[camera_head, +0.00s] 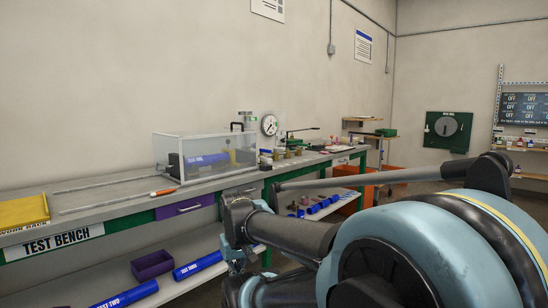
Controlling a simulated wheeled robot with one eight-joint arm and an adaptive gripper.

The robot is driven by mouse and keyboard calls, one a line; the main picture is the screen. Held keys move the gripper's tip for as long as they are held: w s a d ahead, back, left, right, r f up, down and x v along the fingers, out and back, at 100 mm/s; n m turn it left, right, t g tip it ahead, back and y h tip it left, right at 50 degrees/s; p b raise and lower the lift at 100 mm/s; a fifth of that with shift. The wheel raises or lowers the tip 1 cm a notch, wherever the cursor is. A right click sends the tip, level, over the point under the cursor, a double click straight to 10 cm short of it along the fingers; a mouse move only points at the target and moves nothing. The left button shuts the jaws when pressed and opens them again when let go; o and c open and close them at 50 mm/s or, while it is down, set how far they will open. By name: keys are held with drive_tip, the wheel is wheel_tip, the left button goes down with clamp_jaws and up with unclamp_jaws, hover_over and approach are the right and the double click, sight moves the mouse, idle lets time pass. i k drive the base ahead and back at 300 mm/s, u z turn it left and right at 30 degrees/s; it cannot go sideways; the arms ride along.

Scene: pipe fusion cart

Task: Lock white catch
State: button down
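I cannot pick out the white catch with certainty; it is too small to tell or hidden in this view. A clear-walled enclosure (202,157) stands on the test bench (110,194), with a blue pipe (206,160) inside it. My arm fills the lower right, and its dark and blue-grey parts reach in front of the bench's right half. I cannot make out the gripper fingertips among these parts, nor whether they are open, shut or holding anything. No contact with the enclosure shows.
A yellow tray (22,212) lies at the bench's left end. An orange-tipped tool (162,192) lies near the enclosure. A round gauge (269,125) stands behind. A purple bin (152,264) and blue pipes (198,265) rest on the lower shelf. The bench's left-middle top is mostly clear.

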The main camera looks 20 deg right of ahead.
sight(266, 161)
drive_tip(key=i, duration=0.85)
drive_tip(key=u, duration=0.05)
